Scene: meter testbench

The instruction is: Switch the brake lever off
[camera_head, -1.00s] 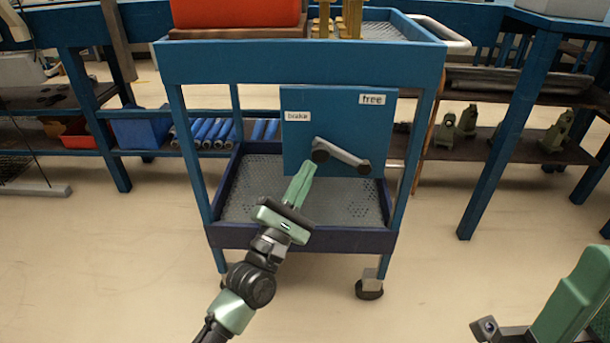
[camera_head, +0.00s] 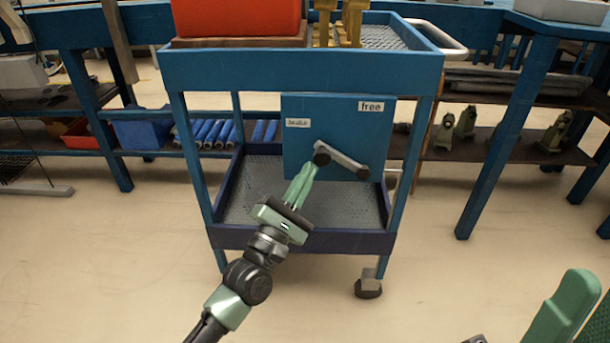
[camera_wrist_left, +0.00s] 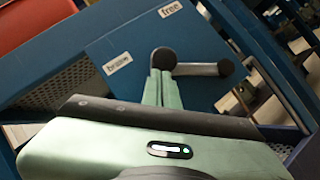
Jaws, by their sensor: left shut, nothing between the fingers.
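The brake lever (camera_head: 343,161) is a grey bar with black round ends on a blue panel (camera_head: 300,145). It slopes from its upper left end down to the right, below the "free" label (camera_head: 371,107). The "brake" label (camera_head: 297,122) is at upper left. My left gripper (camera_head: 311,168) is shut and empty, its fingertips at or just below the lever's upper left end; contact is unclear. The left wrist view shows the lever (camera_wrist_left: 197,69) with the left fingers (camera_wrist_left: 160,84) just under its left end.
The panel is on a blue trolley (camera_head: 300,70) with an orange-red box (camera_head: 237,17) and brass-coloured parts (camera_head: 338,25) on top. The trolley's right post (camera_head: 400,170) stands right of the lever. Shelving (camera_head: 500,145) is behind. The floor in front is clear.

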